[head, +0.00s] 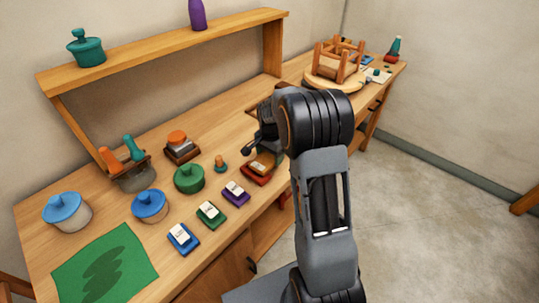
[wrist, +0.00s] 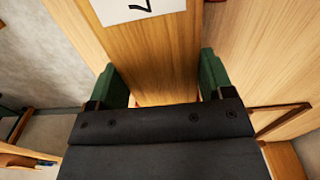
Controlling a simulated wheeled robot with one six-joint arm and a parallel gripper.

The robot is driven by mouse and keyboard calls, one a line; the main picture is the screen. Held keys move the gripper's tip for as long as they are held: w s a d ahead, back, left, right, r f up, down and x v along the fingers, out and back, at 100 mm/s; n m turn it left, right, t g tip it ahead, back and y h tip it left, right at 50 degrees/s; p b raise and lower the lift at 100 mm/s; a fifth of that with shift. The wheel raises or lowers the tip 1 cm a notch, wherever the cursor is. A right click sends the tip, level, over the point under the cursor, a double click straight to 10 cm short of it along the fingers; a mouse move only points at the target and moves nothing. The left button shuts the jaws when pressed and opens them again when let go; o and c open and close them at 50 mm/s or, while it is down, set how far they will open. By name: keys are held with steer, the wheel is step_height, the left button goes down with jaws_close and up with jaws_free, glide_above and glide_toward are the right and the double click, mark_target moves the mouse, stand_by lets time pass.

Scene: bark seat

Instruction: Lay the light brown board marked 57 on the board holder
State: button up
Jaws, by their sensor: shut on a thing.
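A brown wooden board (wrist: 150,55) with a white label fills the middle of the wrist view. The label is cut off by the top edge; only part of a dark figure like a 7 shows. My gripper (wrist: 162,82) has green finger pads on both sides of this board and is shut on it. In the head view my dark gripper (head: 254,141) is low over the bench, partly behind my arm. A small red base (head: 255,175) with a brown top lies just below it. I cannot tell for sure which thing is the board holder.
Blue (head: 183,239), green (head: 211,215) and purple (head: 236,193) blocks with white cards line the bench front. Lidded pots, a green cloth (head: 105,268) and a utensil pot (head: 133,176) stand left. A raised shelf (head: 170,50) runs behind. A stool (head: 339,62) stands at the far end.

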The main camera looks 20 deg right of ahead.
steer(key=shift+s+a+f, duration=0.15)
steer(key=shift+s+f, duration=0.15)
steer(key=shift+f, duration=0.15)
steer(key=o, duration=0.8)
steer(key=shift+c, duration=0.2)
steer(key=o, duration=0.3)
steer(key=shift+w+r, duration=0.1)
steer(key=shift+r, duration=0.1)
steer(key=shift+o, duration=0.2)
steer(key=shift+w+r, duration=0.1)
steer(key=shift+r, duration=0.05)
steer(key=shift+r+p, duration=2.6)
steer(key=shift+r, duration=0.85)
